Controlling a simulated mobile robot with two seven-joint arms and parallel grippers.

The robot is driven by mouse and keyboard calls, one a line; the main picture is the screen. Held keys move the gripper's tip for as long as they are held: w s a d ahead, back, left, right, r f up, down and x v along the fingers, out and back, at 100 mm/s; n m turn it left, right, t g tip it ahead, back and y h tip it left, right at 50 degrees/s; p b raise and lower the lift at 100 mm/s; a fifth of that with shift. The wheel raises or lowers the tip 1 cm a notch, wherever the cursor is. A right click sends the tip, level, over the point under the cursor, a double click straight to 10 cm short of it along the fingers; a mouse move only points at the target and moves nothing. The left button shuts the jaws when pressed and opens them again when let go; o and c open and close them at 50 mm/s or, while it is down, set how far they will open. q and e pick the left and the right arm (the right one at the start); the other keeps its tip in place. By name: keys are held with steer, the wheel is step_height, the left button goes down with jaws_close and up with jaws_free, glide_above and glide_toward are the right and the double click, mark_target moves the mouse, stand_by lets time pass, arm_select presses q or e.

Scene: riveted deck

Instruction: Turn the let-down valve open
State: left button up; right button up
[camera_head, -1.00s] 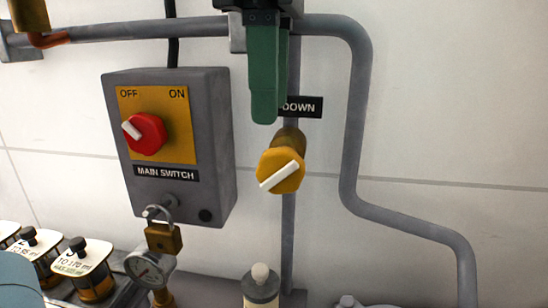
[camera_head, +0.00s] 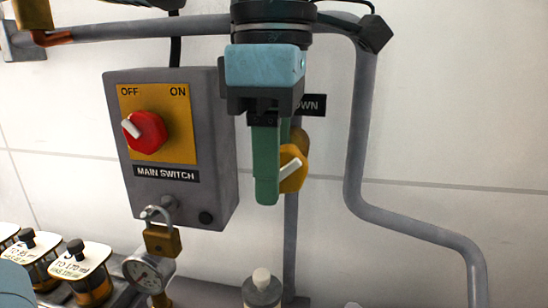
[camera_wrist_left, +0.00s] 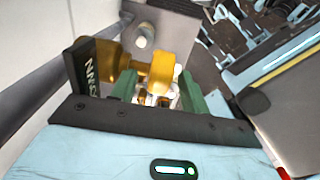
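The let-down valve has a yellow knob (camera_head: 296,178) with a white bar across its face and a brass body behind it. In the head view my left gripper (camera_head: 267,203) points down in front of the valve and hides its left part. In the left wrist view the green fingers (camera_wrist_left: 158,92) stand apart, and the yellow knob (camera_wrist_left: 162,72) shows ahead, in line with the gap between them. Whether a finger touches the knob cannot be told. The valve's black label (camera_head: 312,104) is partly covered; only "OWN" reads. My right gripper is not in view.
A grey main switch box (camera_head: 217,140) with a red knob (camera_head: 146,132) is close on the left. A brass padlock (camera_head: 162,241) and a gauge (camera_head: 146,272) are below it. A grey pipe (camera_head: 357,140) bends down at right. A white-capped bottle (camera_head: 262,292) stands below the valve.

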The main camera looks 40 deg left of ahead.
arm_select(q)
steer(key=c, duration=0.9)
steer(key=shift+a+f+t+h+b, duration=0.1)
steer(key=shift+f+t+h+b, duration=0.15)
steer(key=shift+t+h+b, duration=0.45)
steer(key=shift+c, duration=0.2)
steer(key=shift+f+t+h+b, duration=0.1)
steer(key=shift+t+h+b, duration=0.2)
steer(key=shift+h+b, duration=0.65)
steer(key=shift+h, duration=0.45)
steer(key=shift+s+t+h+b, duration=0.1)
steer(key=shift+t+h+b, duration=0.25)
steer(key=shift+b, duration=0.25)
